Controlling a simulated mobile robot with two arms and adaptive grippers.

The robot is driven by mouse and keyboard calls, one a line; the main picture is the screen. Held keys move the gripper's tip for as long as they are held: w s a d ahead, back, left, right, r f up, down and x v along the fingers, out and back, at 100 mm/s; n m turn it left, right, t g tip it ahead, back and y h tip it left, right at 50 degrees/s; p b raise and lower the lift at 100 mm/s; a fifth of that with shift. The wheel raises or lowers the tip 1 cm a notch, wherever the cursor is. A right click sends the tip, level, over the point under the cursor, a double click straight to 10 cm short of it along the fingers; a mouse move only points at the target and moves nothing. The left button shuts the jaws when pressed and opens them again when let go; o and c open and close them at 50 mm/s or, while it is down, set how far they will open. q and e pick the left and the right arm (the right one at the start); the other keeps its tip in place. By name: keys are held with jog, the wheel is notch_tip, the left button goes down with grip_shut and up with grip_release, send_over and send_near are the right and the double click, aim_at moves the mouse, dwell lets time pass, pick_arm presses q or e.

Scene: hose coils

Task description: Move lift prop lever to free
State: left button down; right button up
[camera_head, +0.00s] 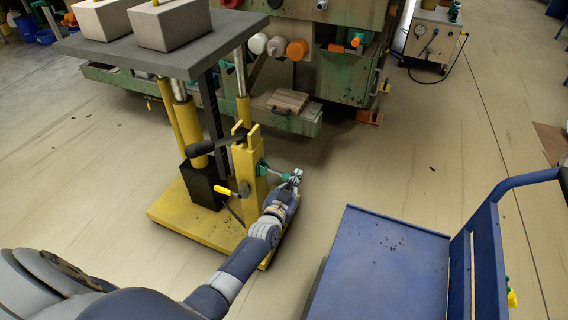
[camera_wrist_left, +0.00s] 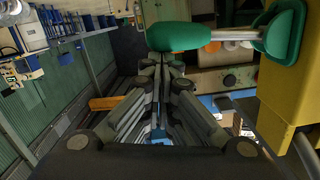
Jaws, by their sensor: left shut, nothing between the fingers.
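A yellow lift (camera_head: 210,215) stands on the floor with a grey platform on top. No label shows which is the prop lever. In the left wrist view the green handle (camera_wrist_left: 180,37) lies about level, on a metal rod from a green base (camera_wrist_left: 286,34) on the yellow post. My left gripper (camera_head: 297,174) is shut and empty beside it. Its fingertips (camera_wrist_left: 165,62) overlap the handle's lower edge; contact cannot be told. My right gripper is out of view.
Two pale blocks (camera_head: 171,25) rest on the lift platform (camera_head: 90,47). A blue cart (camera_head: 375,265) stands at right, with clear floor between it and the lift. A green machine (camera_head: 335,80) stands behind.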

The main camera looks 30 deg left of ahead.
pick_arm(q)
jog(key=shift+f+m+y+b, duration=0.3)
jog(key=shift+f+m+b, duration=0.65)
jog(key=shift+f+m, duration=0.9)
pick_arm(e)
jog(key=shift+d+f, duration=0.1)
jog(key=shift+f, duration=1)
pick_arm(q)
jog(key=shift+f, duration=0.1)
jog(key=shift+d, duration=0.1)
